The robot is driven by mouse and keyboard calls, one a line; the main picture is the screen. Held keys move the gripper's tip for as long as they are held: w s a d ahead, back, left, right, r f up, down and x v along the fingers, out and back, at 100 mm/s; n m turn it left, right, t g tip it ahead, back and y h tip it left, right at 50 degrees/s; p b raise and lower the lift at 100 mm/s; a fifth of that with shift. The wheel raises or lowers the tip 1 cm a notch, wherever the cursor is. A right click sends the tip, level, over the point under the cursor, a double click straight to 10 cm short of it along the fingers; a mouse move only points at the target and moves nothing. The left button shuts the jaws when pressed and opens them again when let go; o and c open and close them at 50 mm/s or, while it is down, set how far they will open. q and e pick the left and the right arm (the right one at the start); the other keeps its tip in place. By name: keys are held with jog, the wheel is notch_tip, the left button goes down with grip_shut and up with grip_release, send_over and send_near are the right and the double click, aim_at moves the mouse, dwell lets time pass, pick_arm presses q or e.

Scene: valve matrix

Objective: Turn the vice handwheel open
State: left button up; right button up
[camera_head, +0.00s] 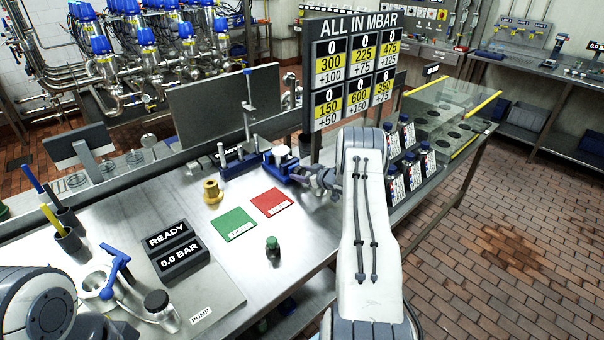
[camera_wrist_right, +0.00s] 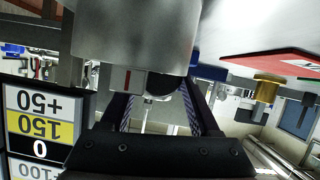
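The blue vice (camera_head: 285,168) stands at the back of the steel bench, with a pale round part on its top. My right gripper (camera_head: 318,180) is at the right end of the vice, partly hidden by my white forearm. In the right wrist view, which is upside down, the two dark fingers (camera_wrist_right: 161,112) stand apart with a gap between them. My left gripper is out of view.
The green mat (camera_head: 234,225) and red mat (camera_head: 271,203) lie in front of the vice. A brass part (camera_head: 212,192) and a green button (camera_head: 272,244) stand nearby. The pressure board (camera_head: 352,80) rises close behind my right arm. Several small bottles stand to its right.

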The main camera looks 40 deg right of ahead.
jog(key=c, duration=0.6)
jog(key=shift+f+b, duration=0.15)
jog(key=shift+b, duration=0.6)
jog(key=shift+a+n+h, duration=0.1)
jog(key=shift+n+h, duration=0.2)
jog(key=shift+n, duration=0.2)
jog(key=shift+r, duration=0.2)
jog(key=o, duration=1.4)
